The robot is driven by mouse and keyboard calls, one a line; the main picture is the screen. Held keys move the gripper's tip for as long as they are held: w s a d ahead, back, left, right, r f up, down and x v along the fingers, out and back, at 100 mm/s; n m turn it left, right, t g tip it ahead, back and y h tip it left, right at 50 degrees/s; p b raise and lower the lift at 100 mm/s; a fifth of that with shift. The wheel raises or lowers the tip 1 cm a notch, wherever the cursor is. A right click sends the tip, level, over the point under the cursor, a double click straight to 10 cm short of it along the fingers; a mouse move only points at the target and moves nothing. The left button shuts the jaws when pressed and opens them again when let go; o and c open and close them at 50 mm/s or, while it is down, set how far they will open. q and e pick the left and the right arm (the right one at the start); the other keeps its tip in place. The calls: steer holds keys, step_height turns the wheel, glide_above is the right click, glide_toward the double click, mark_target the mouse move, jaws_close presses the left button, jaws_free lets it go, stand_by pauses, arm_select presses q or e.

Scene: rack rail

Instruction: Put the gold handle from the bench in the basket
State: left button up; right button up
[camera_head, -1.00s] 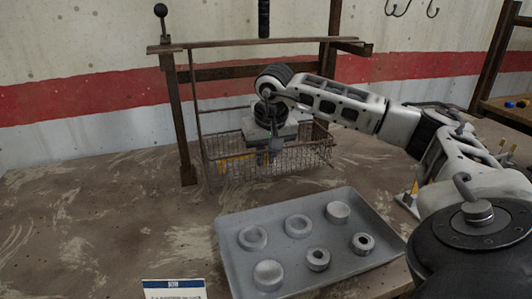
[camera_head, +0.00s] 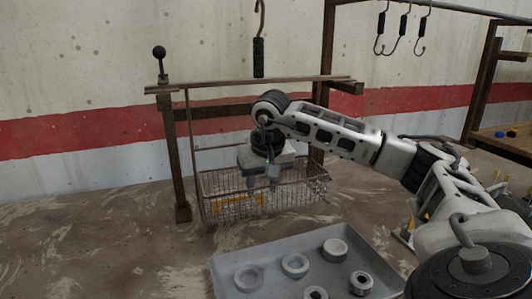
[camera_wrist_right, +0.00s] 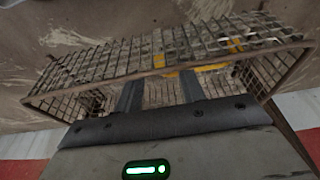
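The wire basket (camera_head: 305,192) hangs below the dark rack rail at the back of the bench. A gold handle (camera_head: 250,209) shows through its mesh, low inside it; in the right wrist view gold parts (camera_wrist_right: 205,68) appear beyond my fingers, partly hidden by wire and finger. My right gripper (camera_head: 262,184) is at the basket's upper part, fingers pointing down. In the right wrist view its two fingers (camera_wrist_right: 160,95) stand apart with nothing held between them. My left gripper is not in view.
A grey tray (camera_head: 222,268) with several round metal pieces lies in front of the basket. A black-grip hook (camera_head: 258,57) hangs above the rail (camera_head: 240,84); more hooks (camera_head: 405,28) hang at the upper right. A knobbed post (camera_head: 160,65) stands left. Bench space at left is clear.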

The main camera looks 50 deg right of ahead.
steer(key=p+v, duration=0.1)
steer(key=v, duration=1.2)
steer(key=shift+s, duration=0.1)
